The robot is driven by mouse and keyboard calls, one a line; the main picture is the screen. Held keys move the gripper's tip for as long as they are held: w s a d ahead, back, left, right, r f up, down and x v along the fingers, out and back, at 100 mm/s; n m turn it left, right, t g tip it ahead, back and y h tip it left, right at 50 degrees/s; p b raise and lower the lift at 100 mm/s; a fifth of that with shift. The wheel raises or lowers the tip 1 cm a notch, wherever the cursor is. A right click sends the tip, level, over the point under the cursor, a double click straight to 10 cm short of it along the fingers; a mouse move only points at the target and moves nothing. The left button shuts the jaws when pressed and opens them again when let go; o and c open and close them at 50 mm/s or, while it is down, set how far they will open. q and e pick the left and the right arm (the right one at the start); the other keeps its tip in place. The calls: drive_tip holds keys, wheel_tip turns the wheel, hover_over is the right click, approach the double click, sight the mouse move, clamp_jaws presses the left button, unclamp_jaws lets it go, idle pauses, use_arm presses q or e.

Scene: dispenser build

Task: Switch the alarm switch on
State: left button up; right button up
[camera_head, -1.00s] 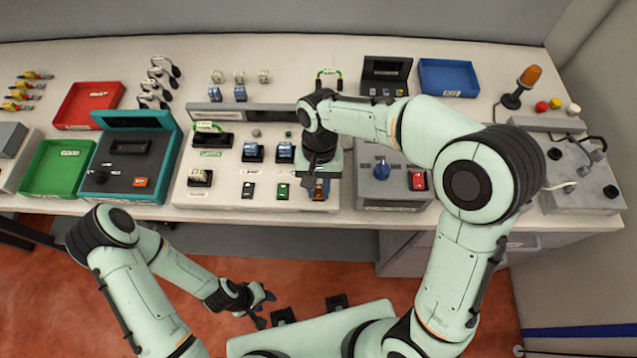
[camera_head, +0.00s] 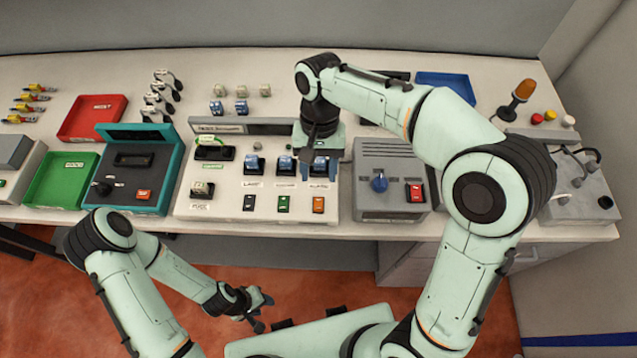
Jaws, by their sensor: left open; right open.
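Which way the orange rocker is tipped is too small to tell. My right gripper (camera_head: 319,172) is open, pointing down behind the orange switch, over a blue part at the panel's right, which it partly hides. It appears apart from the switch. My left gripper (camera_head: 262,311) is open and empty, low in front of the table.
Two more blue parts (camera_head: 254,165) stand left of my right gripper. A grey box (camera_head: 375,160) with a blue knob and red switch is to the right. A teal box (camera_head: 170,165), green tray (camera_head: 45,185) and red tray (camera_head: 75,120) are left. A lamp stand (camera_head: 520,95) is far right.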

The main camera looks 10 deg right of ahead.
drive_tip(key=shift+v, duration=1.85)
